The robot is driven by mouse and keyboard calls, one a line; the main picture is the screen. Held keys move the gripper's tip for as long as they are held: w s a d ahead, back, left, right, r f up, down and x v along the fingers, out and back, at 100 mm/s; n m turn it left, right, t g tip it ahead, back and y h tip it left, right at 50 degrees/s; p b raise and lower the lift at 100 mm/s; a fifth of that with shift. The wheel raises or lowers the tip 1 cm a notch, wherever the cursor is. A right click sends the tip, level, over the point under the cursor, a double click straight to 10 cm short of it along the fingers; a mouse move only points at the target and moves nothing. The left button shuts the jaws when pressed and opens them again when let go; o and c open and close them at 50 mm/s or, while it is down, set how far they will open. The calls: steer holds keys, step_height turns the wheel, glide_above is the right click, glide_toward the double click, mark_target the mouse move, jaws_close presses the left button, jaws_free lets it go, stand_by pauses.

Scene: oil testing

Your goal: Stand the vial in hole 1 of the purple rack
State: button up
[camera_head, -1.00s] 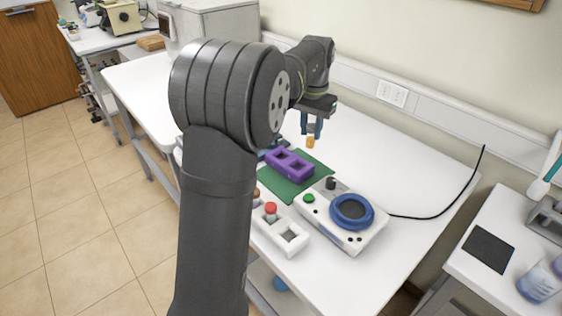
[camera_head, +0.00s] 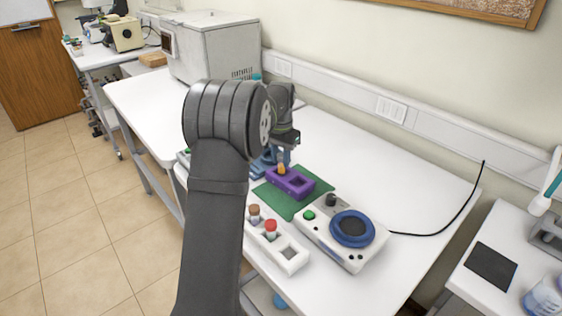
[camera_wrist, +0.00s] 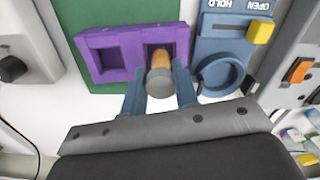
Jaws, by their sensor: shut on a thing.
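The purple rack (camera_head: 298,184) lies on a green mat (camera_head: 318,185), with two square holes visible. It also shows in the wrist view (camera_wrist: 128,76). My gripper (camera_head: 283,157) is over the rack's far-left end and is shut on the vial (camera_head: 282,168). In the wrist view my gripper's blue fingers (camera_wrist: 160,92) flank the vial's grey cap (camera_wrist: 160,83). Its orange body (camera_wrist: 160,58) lines up with the right-hand hole there. I cannot tell how deep it sits. The other hole (camera_wrist: 110,59) looks empty. No hole numbers are readable.
A blue fixture (camera_wrist: 222,65) marked HOLD and OPEN stands close beside the rack. A white device with a blue ring (camera_head: 352,228) is on the other side. A white rack (camera_head: 291,259) with red- and brown-capped vials is in front. The table's back right is clear.

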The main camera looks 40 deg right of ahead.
mark_target(281, 156)
steer(key=shift+f, duration=0.8)
steer(key=o, duration=1)
steer(key=shift+f, duration=0.15)
steer(key=shift+c, duration=0.2)
step_height(281, 156, up, 12)
steer(key=shift+r, duration=0.2)
steer(key=shift+f, duration=0.1)
step_height(281, 156, down, 12)
steer(key=shift+f, duration=0.25)
steer(key=shift+r, duration=2.25)
